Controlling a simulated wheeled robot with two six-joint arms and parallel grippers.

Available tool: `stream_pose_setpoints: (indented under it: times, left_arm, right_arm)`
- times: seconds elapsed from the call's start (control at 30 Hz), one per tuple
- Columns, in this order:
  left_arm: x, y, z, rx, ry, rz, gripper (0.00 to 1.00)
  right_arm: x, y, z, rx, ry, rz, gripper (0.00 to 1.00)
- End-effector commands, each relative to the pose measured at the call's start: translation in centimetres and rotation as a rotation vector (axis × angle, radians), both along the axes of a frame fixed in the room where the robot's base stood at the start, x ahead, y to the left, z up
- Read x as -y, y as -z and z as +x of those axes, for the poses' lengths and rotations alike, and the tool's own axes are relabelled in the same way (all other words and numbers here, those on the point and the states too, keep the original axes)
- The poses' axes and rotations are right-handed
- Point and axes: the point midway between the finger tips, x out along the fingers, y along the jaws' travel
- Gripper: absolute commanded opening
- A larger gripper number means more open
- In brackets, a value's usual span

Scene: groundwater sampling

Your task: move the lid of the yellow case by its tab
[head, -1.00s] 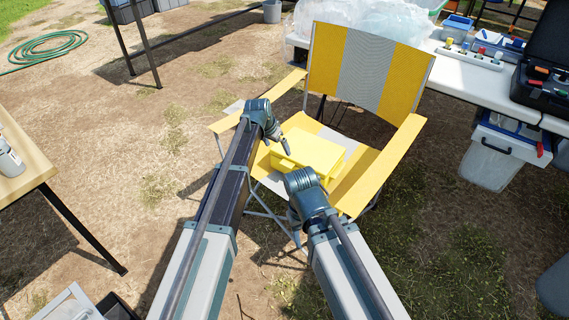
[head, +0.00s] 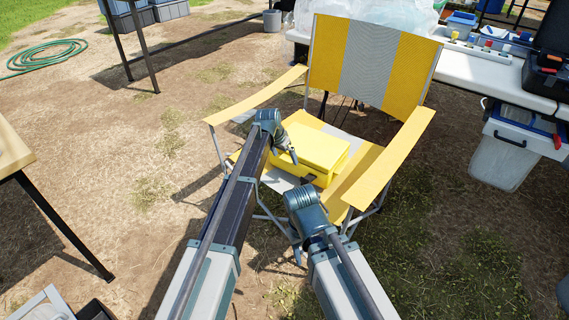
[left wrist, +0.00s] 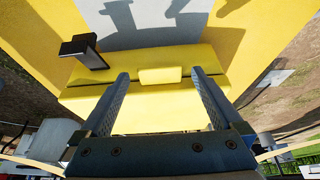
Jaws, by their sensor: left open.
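The yellow case (head: 316,148) sits on the seat of the folding chair, and its lid looks shut. My left gripper (head: 293,156) is at the case's left side, open and empty. In the left wrist view the small yellow tab (left wrist: 160,76) shows on the edge of the case, between the two fingers of my left gripper (left wrist: 160,72) in the picture. I cannot tell how far the fingertips are from it. A dark latch (left wrist: 82,50) sticks out beside the tab. My right gripper (head: 297,248) hangs low in front of the chair, and its fingers are too small to judge.
The yellow and grey chair has a left armrest (head: 254,95) and a right armrest (head: 388,170) on either side of the case. A white table (head: 480,65) stands at the back right, with a clear bin (head: 503,155) below it. Open dry ground lies left.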

Motion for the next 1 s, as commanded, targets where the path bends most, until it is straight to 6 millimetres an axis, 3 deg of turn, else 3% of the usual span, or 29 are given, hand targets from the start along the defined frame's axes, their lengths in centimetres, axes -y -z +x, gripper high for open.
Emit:
stream_pose_setpoints:
  times: [0.33, 0.87, 1.0]
  left_arm:
    - [0.13, 0.4, 0.15, 0.0, 0.0, 0.0, 0.98]
    - [0.12, 0.41, 0.14, 0.0, 0.0, 0.0, 0.03]
    - [0.12, 0.41, 0.14, 0.0, 0.0, 0.0, 0.0]
  right_arm:
    - [-0.02, 0.41, 0.0, 0.0, -0.001, 0.001, 0.5]
    - [-0.02, 0.42, 0.0, 0.0, -0.001, 0.001, 0.5]
    - [-0.02, 0.42, 0.0, 0.0, -0.001, 0.001, 0.5]
